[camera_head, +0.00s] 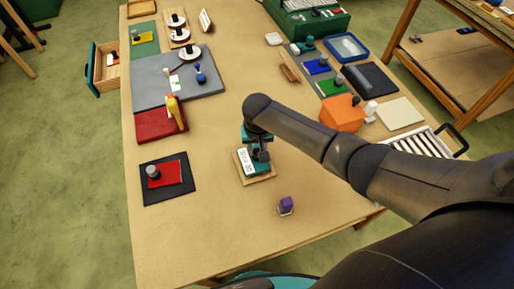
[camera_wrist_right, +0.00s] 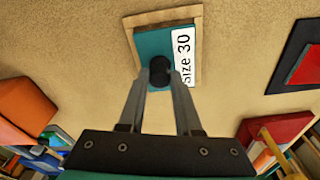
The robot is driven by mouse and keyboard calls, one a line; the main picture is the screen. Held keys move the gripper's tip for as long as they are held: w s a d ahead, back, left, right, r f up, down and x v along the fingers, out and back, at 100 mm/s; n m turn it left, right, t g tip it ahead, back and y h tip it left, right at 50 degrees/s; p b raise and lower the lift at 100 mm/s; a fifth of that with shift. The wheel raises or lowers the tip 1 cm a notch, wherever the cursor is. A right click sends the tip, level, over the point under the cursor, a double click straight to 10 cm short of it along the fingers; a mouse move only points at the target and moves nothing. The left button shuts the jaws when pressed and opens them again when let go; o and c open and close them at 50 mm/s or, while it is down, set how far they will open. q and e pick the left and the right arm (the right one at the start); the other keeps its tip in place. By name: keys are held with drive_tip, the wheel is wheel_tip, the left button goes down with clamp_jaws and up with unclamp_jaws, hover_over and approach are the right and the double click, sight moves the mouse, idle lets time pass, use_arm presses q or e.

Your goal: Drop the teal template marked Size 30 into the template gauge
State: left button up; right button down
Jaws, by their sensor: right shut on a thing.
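The teal template marked Size 30 (camera_wrist_right: 152,42) has a white label and a black knob (camera_wrist_right: 160,70). My right gripper (camera_wrist_right: 160,82) is shut on that knob. The template lies over the opening of a square wooden frame, the template gauge (camera_wrist_right: 168,17), with the frame's light rim showing around it. I cannot tell whether the template is seated or just above the gauge. In the head view the template (camera_head: 250,170) and gauge (camera_head: 265,180) are below my right gripper (camera_head: 261,153), at the middle of the table. My left gripper is not in view.
A purple object (camera_head: 285,206) stands in front of the gauge. A black mat with a red plate (camera_head: 165,174) lies to the left. An orange block (camera_head: 342,113) and a white rack (camera_head: 424,144) are to the right. Bare table surrounds the gauge.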

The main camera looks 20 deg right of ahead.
sight(257, 164)
drive_tip(key=shift+f+b, duration=0.55)
drive_tip(key=shift+f, duration=0.35)
drive_tip(key=c, duration=0.5)
unclamp_jaws()
drive_tip(key=shift+r, duration=0.1)
drive_tip(key=r, duration=0.5)
drive_tip(key=s+r+p, duration=0.1)
drive_tip(key=r, duration=0.4)
drive_tip(key=s+r+p, duration=0.1)
drive_tip(key=r, duration=0.4)
drive_tip(key=shift+a, duration=0.2)
drive_tip(key=shift+f, duration=0.1)
